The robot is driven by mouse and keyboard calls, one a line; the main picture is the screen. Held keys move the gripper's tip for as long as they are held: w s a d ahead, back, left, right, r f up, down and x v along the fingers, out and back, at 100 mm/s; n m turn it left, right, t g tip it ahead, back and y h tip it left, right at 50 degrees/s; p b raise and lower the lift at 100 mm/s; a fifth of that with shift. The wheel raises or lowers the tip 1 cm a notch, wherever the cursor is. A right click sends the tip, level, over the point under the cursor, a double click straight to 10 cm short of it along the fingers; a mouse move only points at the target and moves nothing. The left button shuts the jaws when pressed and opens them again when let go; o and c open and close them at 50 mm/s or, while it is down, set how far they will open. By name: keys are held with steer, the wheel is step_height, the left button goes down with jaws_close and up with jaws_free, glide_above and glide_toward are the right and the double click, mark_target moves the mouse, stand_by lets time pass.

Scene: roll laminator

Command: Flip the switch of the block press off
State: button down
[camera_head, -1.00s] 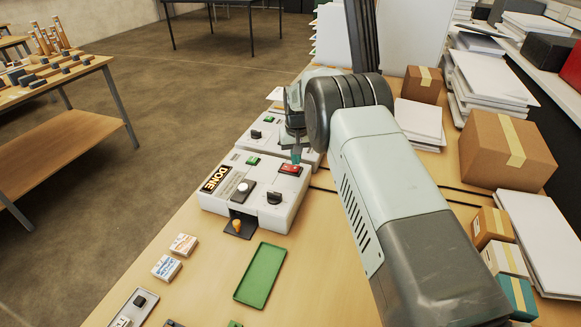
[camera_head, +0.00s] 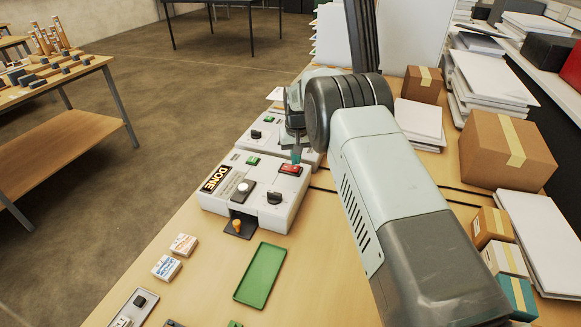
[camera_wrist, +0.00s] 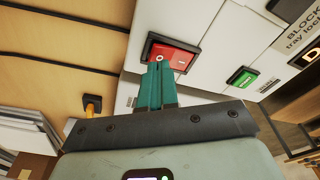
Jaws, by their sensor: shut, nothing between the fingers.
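The block press (camera_head: 262,192) is a white box with a "DONE" label, a black knob and a pale round button, standing on the wooden table. Its red rocker switch (camera_head: 290,169) sits on the top near the back right corner. In the wrist view the switch (camera_wrist: 176,54) is red in a dark frame, with a white mark on it. My gripper (camera_head: 296,156) is shut and empty, pointing down at the switch. In the wrist view its teal fingertips (camera_wrist: 160,68) overlap the near edge of the switch. I cannot tell whether they touch it.
A second white machine (camera_head: 262,135) stands just behind the press. A green tray (camera_head: 261,274) and small boxes (camera_head: 167,267) lie in front. Cardboard boxes (camera_head: 490,150) and paper stacks are on the right. A green button (camera_wrist: 242,77) is beside the switch.

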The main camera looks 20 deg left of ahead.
steer(key=shift+f, duration=0.9)
stand_by(0.6)
steer(key=shift+r, duration=3.55)
